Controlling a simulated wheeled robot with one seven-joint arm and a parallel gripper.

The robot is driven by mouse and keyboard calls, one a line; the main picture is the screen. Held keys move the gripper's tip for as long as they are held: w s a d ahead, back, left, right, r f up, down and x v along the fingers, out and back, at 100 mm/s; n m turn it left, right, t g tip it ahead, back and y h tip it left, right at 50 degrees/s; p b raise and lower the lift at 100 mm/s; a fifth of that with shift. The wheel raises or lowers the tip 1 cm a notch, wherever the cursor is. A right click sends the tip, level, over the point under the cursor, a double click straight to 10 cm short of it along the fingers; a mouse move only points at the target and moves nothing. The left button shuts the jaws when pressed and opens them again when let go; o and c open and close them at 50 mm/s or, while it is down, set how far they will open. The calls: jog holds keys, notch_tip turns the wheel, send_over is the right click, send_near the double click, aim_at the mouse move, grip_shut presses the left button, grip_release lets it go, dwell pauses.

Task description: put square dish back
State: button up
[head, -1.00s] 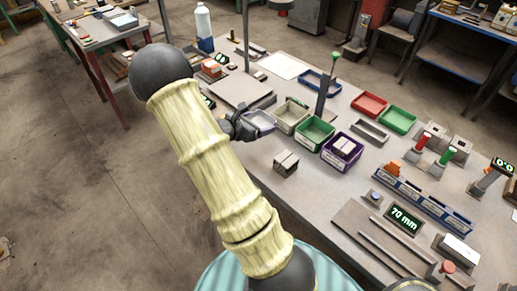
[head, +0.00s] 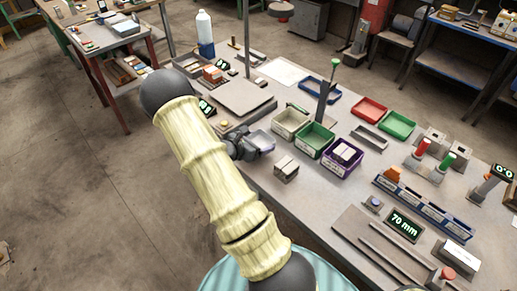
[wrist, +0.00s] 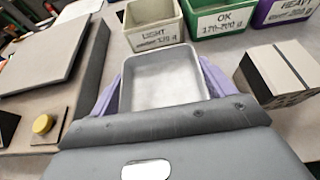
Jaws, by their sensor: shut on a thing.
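The square dish (wrist: 165,82) is a shallow light-grey tray with a raised rim. It fills the middle of the wrist view, held between the pale purple fingers of my gripper (wrist: 160,92). In the head view my gripper (head: 258,142) is at the near-left edge of the workbench, with the dish mostly hidden by the hand and too small to make out clearly. The dish looks level and empty. I cannot tell from these views whether it touches the bench.
A grey scale platform (head: 244,98) with a yellow button (wrist: 43,124) lies left of my gripper. Bins labelled LIGHT (wrist: 153,22), OK (wrist: 218,18) and HEAVY (wrist: 284,12) stand ahead.

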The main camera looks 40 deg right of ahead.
jog(key=shift+f, duration=1.85)
jog(key=shift+f, duration=0.2)
jog(key=o, duration=0.9)
jog(key=shift+r, duration=0.2)
jog(key=shift+a, duration=0.2)
jog(key=w+b+v, duration=0.1)
jog(key=v, duration=1)
jog(key=shift+s+a+r, duration=0.15)
jog(key=shift+s+a, duration=0.15)
jog(key=shift+s, duration=0.2)
